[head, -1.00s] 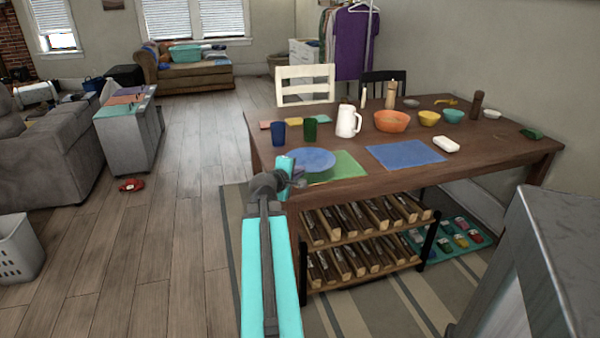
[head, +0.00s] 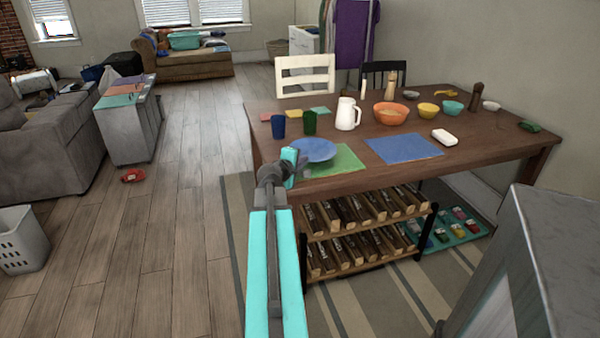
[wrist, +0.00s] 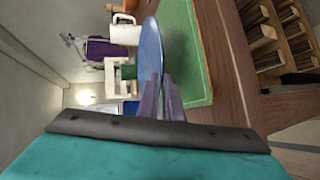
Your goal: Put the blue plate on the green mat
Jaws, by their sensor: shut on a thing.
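The blue plate (head: 313,150) is at the near left part of the wooden table, over the left part of the green mat (head: 345,160). My gripper (head: 298,168) is shut on the plate's near rim. In the wrist view the plate (wrist: 151,50) shows nearly edge-on between the fingers (wrist: 160,98). It is close above the green mat (wrist: 184,50), and I cannot tell if it touches. The plate hides part of the mat in the head view.
A blue mat (head: 403,149) lies right of the green mat. A blue cup (head: 278,126), a green cup (head: 310,122) and a white pitcher (head: 347,114) stand behind the plate. An orange bowl (head: 391,115) is farther back. A wooden rack (head: 368,232) stands below the table.

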